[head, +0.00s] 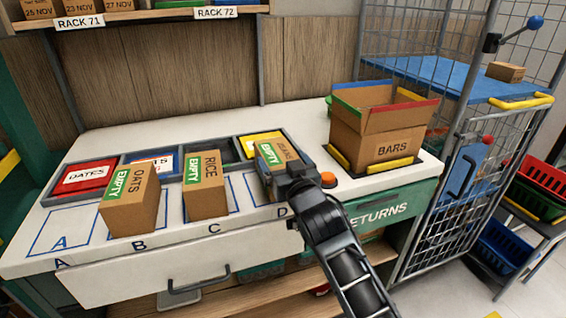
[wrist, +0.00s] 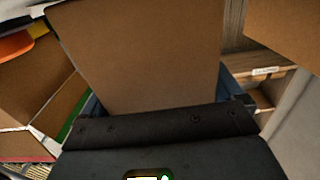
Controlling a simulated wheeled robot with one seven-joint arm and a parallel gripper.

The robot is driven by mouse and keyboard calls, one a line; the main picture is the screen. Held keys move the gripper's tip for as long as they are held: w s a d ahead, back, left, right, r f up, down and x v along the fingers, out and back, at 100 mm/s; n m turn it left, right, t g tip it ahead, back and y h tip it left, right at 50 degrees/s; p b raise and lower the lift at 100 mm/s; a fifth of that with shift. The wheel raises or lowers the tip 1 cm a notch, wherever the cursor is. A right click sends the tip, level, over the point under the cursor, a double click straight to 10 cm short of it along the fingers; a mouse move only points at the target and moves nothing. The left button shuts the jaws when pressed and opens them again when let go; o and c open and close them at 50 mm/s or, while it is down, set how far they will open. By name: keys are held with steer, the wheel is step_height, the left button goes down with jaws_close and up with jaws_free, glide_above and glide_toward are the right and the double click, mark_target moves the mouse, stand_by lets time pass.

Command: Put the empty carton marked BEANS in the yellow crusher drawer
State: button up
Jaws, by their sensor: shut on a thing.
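The carton marked BEANS (head: 278,151) is brown with a green EMPTY label; its lettering is partly hard to read. My gripper (head: 287,176) is shut on it at square D, at the right end of the carton row. In the wrist view the carton (wrist: 140,60) rises as a plain brown face from between the dark jaws (wrist: 160,125). I cannot tell whether it touches the counter. No yellow drawer is clearly visible.
The OATS carton (head: 142,212) and RICE carton (head: 205,197) stand to the left. A white drawer (head: 130,283) with a grey handle is below. A wire cage (head: 450,190) stands at right.

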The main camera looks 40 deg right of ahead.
steer(key=shift+f, duration=0.2)
steer(key=o, duration=1)
steer(key=shift+r, duration=0.1)
steer(key=shift+r, duration=0.1)
steer(key=shift+s, duration=0.15)
steer(key=shift+b+v, duration=1.3)
steer(key=shift+v, duration=4.6)
steer(key=shift+r, duration=0.1)
